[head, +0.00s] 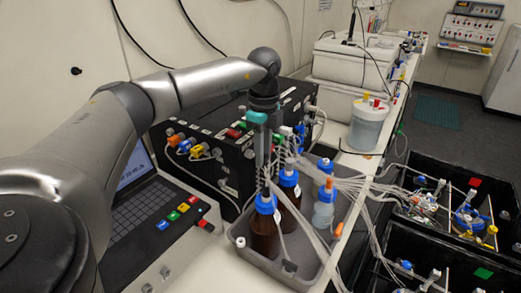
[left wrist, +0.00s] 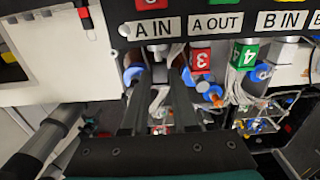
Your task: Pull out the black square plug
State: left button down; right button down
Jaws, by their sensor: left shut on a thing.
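My left gripper (head: 262,172) points down at the front of the black control box (head: 232,170), just above the brown bottles in the head view. My right gripper is not in view.
Brown bottles with blue caps (head: 265,235) stand in a grey tray (head: 240,240) below the gripper. Many clear tubes (head: 345,185) run right to black bins (head: 440,265). A laptop (head: 135,205) lies left.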

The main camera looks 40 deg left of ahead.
pick_arm(q)
jog(key=shift+d, duration=0.15)
jog(key=shift+d, duration=0.4)
jog(key=shift+d+p, duration=0.2)
jog(key=shift+p, duration=0.1)
jog(key=d, duration=0.3)
jog(key=shift+w+p, duration=0.25)
jog(key=shift+p, duration=0.05)
jog(key=shift+f, duration=0.1)
dwell(0.4)
